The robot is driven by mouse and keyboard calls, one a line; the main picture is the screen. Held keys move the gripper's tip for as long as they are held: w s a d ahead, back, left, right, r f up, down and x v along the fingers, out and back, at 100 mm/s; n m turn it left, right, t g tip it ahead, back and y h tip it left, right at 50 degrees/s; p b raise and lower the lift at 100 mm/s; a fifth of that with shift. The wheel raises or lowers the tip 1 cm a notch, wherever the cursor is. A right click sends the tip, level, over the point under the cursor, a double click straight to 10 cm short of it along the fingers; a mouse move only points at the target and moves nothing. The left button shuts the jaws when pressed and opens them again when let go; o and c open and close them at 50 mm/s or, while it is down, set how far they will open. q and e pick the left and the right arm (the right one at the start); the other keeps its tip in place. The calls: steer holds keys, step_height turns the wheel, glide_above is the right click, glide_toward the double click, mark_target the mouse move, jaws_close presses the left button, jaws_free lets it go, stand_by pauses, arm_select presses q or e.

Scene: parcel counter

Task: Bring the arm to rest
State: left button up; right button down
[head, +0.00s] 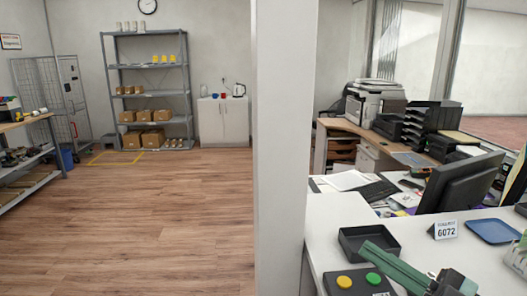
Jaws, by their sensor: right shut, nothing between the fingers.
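My right gripper (380,246) reaches in from the bottom right corner, over the white counter (328,222). It is grey-green, with a dark joint behind it at the bottom edge. It is shut, with nothing held. Its front end overlaps the near right corner of a black open tray (352,250) in the picture; I cannot tell whether they touch. My left gripper is not in view.
A button box with a yellow button (344,282) and a green button (373,278) sits close by. A sign reading 6072 (446,229), a blue tray (493,231) and a monitor (460,182) stand right. A pale pillar (284,150) borders open floor (150,220).

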steer(key=w+d+f+m+t+h, duration=0.3)
steer(key=d+m+t+h, duration=0.6)
steer(key=m+h, duration=0.55)
steer(key=s+d+f+m+g+h, duration=0.1)
steer(key=d+f+m+g+h, duration=0.15)
steer(key=f, duration=0.45)
steer(key=s+d+f+m+g+h, duration=0.1)
steer(key=d+f+m+g+h, duration=0.1)
steer(key=f+m+g+h, duration=0.3)
steer(key=s+a+f+n+g+y, duration=0.3)
steer(key=s+a+f+g, duration=0.2)
steer(key=s+f, duration=0.45)
steer(key=s+a+f+n+g+y, duration=0.2)
steer(key=s+a+f+g, duration=0.3)
steer(key=s+f, duration=0.45)
steer(key=w+a+f+t+y, duration=0.1)
steer(key=w+f+t, duration=0.1)
steer(key=f, duration=0.4)
steer(key=w+a+f+t+y, duration=0.1)
steer(key=w+a+f+t, duration=0.1)
steer(key=f, duration=0.4)
steer(key=shift+w+a+t+y, duration=0.25)
steer(key=shift+w+t+y, duration=0.1)
steer(key=shift+w, duration=0.2)
